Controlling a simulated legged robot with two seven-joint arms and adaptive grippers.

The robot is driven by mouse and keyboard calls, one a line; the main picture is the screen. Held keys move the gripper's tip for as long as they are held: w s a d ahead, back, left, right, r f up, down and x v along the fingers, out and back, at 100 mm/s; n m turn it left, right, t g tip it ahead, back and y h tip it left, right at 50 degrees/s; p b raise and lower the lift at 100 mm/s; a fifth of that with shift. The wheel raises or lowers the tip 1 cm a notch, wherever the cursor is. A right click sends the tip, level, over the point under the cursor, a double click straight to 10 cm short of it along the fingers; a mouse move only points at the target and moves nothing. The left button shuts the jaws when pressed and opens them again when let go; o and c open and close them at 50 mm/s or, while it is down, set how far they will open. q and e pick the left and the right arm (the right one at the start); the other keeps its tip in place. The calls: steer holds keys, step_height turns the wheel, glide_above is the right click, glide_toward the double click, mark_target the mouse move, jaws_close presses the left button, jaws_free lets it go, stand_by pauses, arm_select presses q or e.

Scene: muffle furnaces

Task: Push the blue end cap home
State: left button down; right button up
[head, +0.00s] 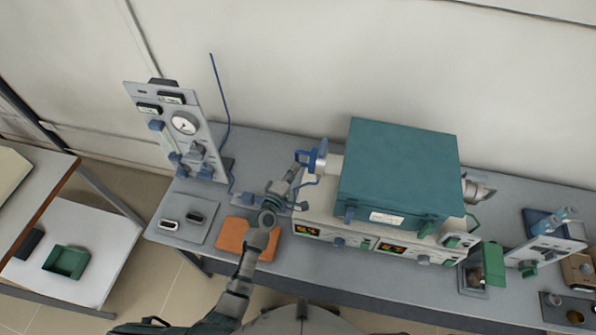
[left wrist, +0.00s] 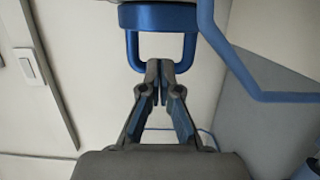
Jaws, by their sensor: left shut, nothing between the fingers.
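The blue end cap (head: 312,158) is at the left end of the tube of the teal-topped furnace (head: 400,165). In the left wrist view the cap (left wrist: 158,17) shows as a blue ring with a U-shaped handle at the top. My left gripper (head: 295,170) is just left of the cap. In the left wrist view its fingertips (left wrist: 159,68) are together and empty, in line with the handle's crossbar and hiding its middle. I cannot tell whether they touch it. How far the cap sits on the tube is unclear. My right gripper is not in view.
A grey gauge panel (head: 180,125) stands at the left of the bench, with a thin blue line (head: 222,95) rising beside it. A blue tube (left wrist: 245,85) passes close to the right of the gripper. An orange pad (head: 234,233) lies below my left arm.

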arm_select(q)
steer(key=s+a+f+m+g+y, duration=0.2)
steer(key=s+a+f+m+g, duration=0.3)
steer(key=s, duration=0.7)
steer(key=s+a+f+m+g+y, duration=0.4)
steer(key=s+a, duration=0.3)
steer(key=s, duration=0.5)
steer(key=s+a+f+m+g+y, duration=0.1)
steer(key=s+a+f+m+g, duration=0.4)
steer(key=s, duration=0.7)
step_height(320, 180, down, 26)
steer(key=s+a+m+b, duration=0.1)
steer(key=s+a+b, duration=0.1)
steer(key=s+a+f+g, duration=0.1)
steer(key=s+a+f, duration=0.1)
steer(key=s+f, duration=1.4)
steer(key=shift+s+a+f+b, duration=0.25)
steer(key=shift+s+a+b, duration=0.1)
steer(key=shift+s, duration=0.3)
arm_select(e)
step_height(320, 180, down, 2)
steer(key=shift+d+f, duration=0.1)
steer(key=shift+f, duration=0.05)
